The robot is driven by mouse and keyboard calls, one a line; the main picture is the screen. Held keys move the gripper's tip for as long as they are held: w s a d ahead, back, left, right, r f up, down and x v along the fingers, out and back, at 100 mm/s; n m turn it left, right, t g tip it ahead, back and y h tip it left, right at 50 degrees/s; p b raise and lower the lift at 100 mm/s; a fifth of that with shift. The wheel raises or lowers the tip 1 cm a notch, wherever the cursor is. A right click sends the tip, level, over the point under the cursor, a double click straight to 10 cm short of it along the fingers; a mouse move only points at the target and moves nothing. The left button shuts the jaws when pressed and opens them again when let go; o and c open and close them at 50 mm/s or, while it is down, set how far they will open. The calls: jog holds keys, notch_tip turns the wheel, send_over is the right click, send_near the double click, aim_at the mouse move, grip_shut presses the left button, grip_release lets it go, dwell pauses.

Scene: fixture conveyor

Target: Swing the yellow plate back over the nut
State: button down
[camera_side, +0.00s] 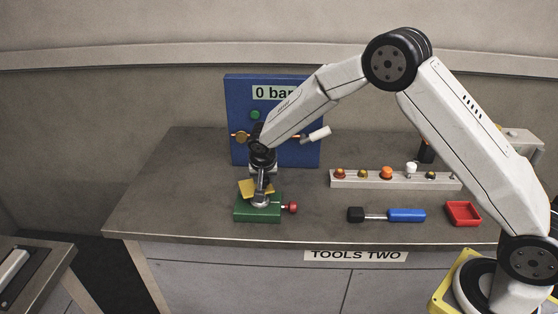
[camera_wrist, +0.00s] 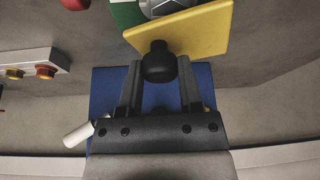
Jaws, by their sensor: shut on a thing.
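The yellow plate (camera_side: 249,188) sits at the top of the green block (camera_side: 255,213), turned at an angle. In the wrist view the yellow plate (camera_wrist: 195,32) carries a black knob (camera_wrist: 159,62), and my gripper (camera_wrist: 158,75) is shut on that knob. The silver nut (camera_wrist: 160,7) shows partly at the top edge of the wrist view, beside the plate and not fully covered by it. In the side view my gripper (camera_side: 262,183) points down over the green block. A red knob (camera_side: 293,207) sticks out from the block's right side.
A blue panel (camera_side: 240,110) with a "0 bar" sign and a white lever (camera_side: 319,133) stands behind the block. A grey rack (camera_side: 345,182) of knobs, a blue-handled tool (camera_side: 406,215) and a red tray (camera_side: 463,213) lie to the right. The bench left is clear.

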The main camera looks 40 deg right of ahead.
jog(key=shift+s+a+m+g+h, duration=0.1)
jog(key=shift+a+m+g+h, duration=0.1)
jog(key=shift+a+m, duration=0.4)
jog(key=shift+s+a+m+g+h, duration=0.1)
jog(key=shift+a+m+g+h, duration=0.15)
jog(key=shift+m, duration=0.7)
jog(key=shift+s+a+m+g+h, duration=0.15)
jog(key=shift+a+m, duration=0.3)
jog(key=shift+m, duration=0.3)
jog(key=shift+c, duration=1.3)
grip_release()
jog(key=shift+r, duration=0.15)
jog(key=v, duration=0.7)
jog(key=shift+a+r, duration=0.15)
jog(key=shift+r, duration=0.15)
jog(key=s+d+n+y, duration=0.1)
jog(key=s+n, duration=0.3)
jog(key=s, duration=0.4)
jog(key=s+d+n+y, duration=0.1)
jog(key=s+d+n, duration=0.3)
jog(key=s, duration=0.5)
jog(key=s+d+n+y, duration=0.2)
jog(key=s+d+n, duration=0.1)
jog(key=s, duration=0.5)
jog(key=shift+s+f+n, duration=0.15)
jog(key=shift+s+n, duration=0.2)
jog(key=shift+n, duration=0.25)
